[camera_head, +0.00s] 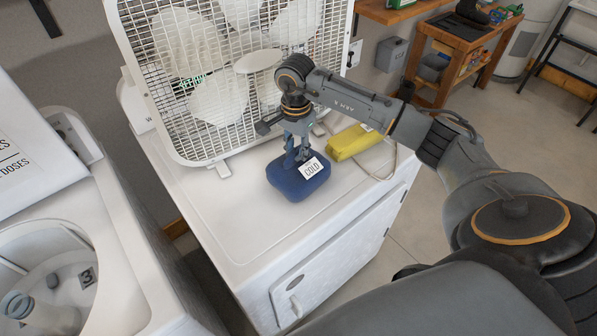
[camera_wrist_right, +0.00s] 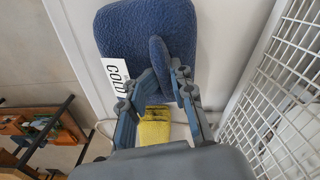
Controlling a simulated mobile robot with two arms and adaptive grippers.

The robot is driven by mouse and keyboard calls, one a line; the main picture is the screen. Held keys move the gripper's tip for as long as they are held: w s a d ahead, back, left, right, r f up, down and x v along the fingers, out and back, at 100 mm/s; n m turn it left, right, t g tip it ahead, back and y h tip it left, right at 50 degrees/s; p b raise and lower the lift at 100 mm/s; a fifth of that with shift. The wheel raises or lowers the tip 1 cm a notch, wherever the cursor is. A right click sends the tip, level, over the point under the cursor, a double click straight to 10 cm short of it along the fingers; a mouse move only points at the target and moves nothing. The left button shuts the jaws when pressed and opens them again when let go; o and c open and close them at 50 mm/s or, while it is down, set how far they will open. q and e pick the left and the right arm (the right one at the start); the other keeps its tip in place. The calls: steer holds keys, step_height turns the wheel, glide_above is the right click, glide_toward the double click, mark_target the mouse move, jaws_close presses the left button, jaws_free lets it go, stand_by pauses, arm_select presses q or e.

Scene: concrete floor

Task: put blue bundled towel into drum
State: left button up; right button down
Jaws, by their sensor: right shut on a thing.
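The blue bundled towel (camera_head: 298,179) sits on the white dryer top and carries a white tag reading COLD. It also shows in the right wrist view (camera_wrist_right: 128,35), close in front of the fingers. My right gripper (camera_head: 294,160) comes down on it from above and is shut on a pinched part of it. In the right wrist view the fingers (camera_wrist_right: 172,82) press into the blue cloth. The drum (camera_head: 50,275) is the round opening of the white washer at the lower left, with its lid up. My left gripper is not in view.
A white box fan (camera_head: 215,75) stands at the back of the dryer top (camera_head: 225,215), close behind my right gripper. A yellow bundle (camera_head: 352,142) lies to the right of the towel. A gap separates dryer and washer. A wooden workbench (camera_head: 462,45) stands far behind.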

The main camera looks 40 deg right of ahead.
steer(key=shift+d+r+p, duration=0.15)
steer(key=shift+r+p, duration=0.35)
steer(key=shift+r, duration=0.65)
steer(key=shift+w+r, duration=0.1)
steer(key=shift+r, duration=0.8)
steer(key=shift+r+p, duration=1.15)
steer(key=shift+r, duration=0.8)
